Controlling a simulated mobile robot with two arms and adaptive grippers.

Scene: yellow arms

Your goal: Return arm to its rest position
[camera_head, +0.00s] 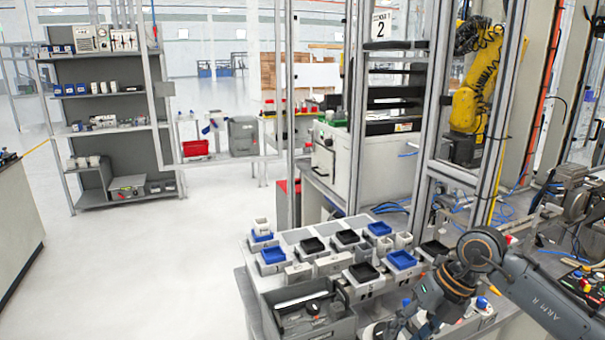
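My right arm (540,292), dark grey and marked "ARM R", reaches in from the lower right. Its wrist bends down and left over the front right of the workbench. My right gripper (418,318) points down beside the grey bin, low in the view. Its fingertips are small and partly cut off by the lower edge, so I cannot tell whether it is open or shut. I see nothing clearly held in it. My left arm and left gripper are not in view.
The workbench holds several blue and black trays (272,254) on grey blocks. A grey bin (311,312) with dark parts stands at the front. Metal frame posts (434,90) rise behind. A yellow robot arm (475,85) stands inside the cell. Open floor (140,260) lies left.

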